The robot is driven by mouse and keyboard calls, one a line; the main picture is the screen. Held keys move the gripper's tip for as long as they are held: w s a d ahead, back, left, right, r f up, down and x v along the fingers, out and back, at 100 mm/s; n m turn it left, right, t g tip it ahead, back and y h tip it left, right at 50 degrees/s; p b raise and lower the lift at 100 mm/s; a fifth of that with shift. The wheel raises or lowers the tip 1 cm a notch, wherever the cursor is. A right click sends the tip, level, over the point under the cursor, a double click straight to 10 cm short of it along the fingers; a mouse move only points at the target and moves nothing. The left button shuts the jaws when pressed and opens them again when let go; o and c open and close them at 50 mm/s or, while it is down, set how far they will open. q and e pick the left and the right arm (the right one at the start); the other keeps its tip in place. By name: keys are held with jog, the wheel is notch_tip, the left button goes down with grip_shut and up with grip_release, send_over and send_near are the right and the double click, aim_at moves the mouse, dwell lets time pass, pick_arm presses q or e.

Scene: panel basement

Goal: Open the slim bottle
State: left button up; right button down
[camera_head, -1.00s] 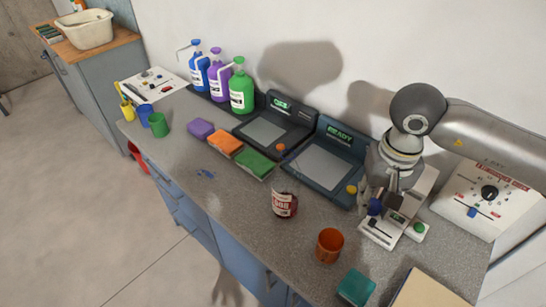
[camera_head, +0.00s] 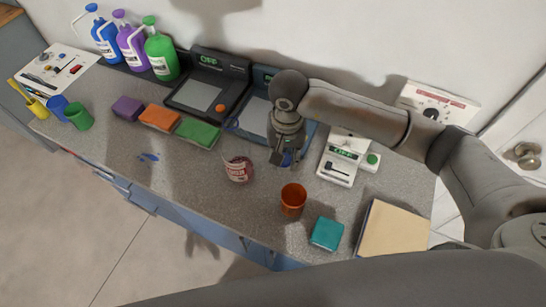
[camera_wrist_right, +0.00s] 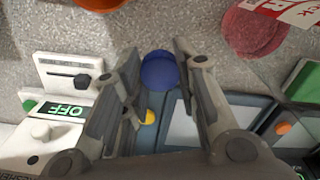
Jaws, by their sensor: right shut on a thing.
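My right gripper (camera_head: 287,162) is shut on a blue round thing (camera_head: 287,159) near the front edge of the right dark screen device. In the right wrist view the blue round thing (camera_wrist_right: 159,70) sits between the fingertips of my right gripper (camera_wrist_right: 157,75). I cannot tell whether it is a loose cap or the top of the slim bottle; no slim body shows below it. A dark red jar with a red and white label (camera_head: 238,170) stands to its left on the counter. It also shows in the right wrist view (camera_wrist_right: 255,28). My left gripper is not in view.
A white scale (camera_head: 342,157) stands just right of the gripper. An orange cup (camera_head: 293,200), a teal block (camera_head: 327,234) and a tan board (camera_head: 394,230) are nearer the front. Coloured sponges (camera_head: 159,118) and pump bottles (camera_head: 160,55) are left.

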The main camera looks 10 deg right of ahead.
aim_at(283, 176)
notch_tip(283, 176, down, 7)
jog(key=shift+r+p, duration=0.2)
jog(key=shift+p, duration=0.75)
jog(key=shift+f, duration=0.2)
jog(key=shift+f, duration=0.1)
jog(key=shift+f+b, duration=0.1)
jog(key=shift+b, duration=0.2)
jog(key=c, duration=1.1)
grip_release()
